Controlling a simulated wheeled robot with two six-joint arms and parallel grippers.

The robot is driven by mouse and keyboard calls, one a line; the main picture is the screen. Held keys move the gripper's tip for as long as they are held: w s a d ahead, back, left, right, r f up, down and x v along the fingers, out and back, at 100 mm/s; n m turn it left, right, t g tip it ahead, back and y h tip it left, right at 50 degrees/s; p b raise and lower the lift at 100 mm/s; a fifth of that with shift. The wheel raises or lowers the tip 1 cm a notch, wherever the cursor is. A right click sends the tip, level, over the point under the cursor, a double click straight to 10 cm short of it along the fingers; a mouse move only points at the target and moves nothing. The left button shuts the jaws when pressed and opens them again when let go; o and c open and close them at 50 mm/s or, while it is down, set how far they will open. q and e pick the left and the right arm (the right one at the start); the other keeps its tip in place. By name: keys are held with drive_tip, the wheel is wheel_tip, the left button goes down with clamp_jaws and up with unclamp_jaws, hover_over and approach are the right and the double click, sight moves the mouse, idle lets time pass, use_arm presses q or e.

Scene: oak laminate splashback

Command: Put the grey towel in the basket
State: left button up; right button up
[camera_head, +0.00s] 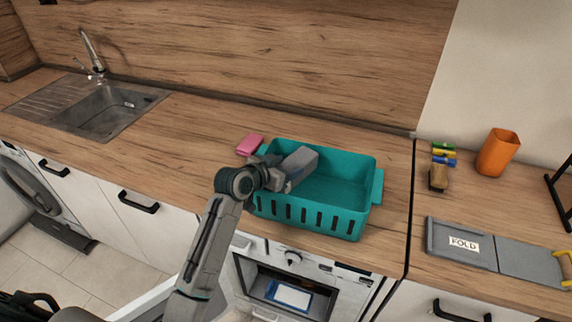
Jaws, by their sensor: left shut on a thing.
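The teal basket (358,208) stands on the wooden counter, with slots in its front wall and a handle at its right end. My left gripper (282,178) reaches over the basket's left part from the front left. It is shut on a grey block-like folded piece, which I take to be the grey towel (302,160). The towel is at the basket's left back part, around rim height; I cannot tell whether it touches the basket. The fingertips are partly hidden by the wrist and towel. My right gripper is not in view.
A pink sponge-like block (250,145) lies just left of the basket. A sink (105,105) is at the left. On the right counter are an orange cup (498,152), small coloured items (443,155) and a grey board marked FOLD (455,257). The basket's right floor looks clear.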

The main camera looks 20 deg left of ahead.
use_arm(q)
drive_tip(key=shift+f, duration=0.2)
drive_tip(key=shift+f+b, duration=0.35)
drive_tip(key=shift+f, duration=0.15)
drive_tip(key=shift+s+d, duration=0.1)
drive_tip(key=o, duration=1.1)
drive_tip(key=shift+f, duration=0.1)
drive_tip(key=shift+r, duration=0.2)
drive_tip(key=shift+r+p, duration=0.45)
drive_tip(key=shift+r, duration=0.05)
drive_tip(key=b+v, duration=0.3)
drive_tip(key=v, duration=0.9)
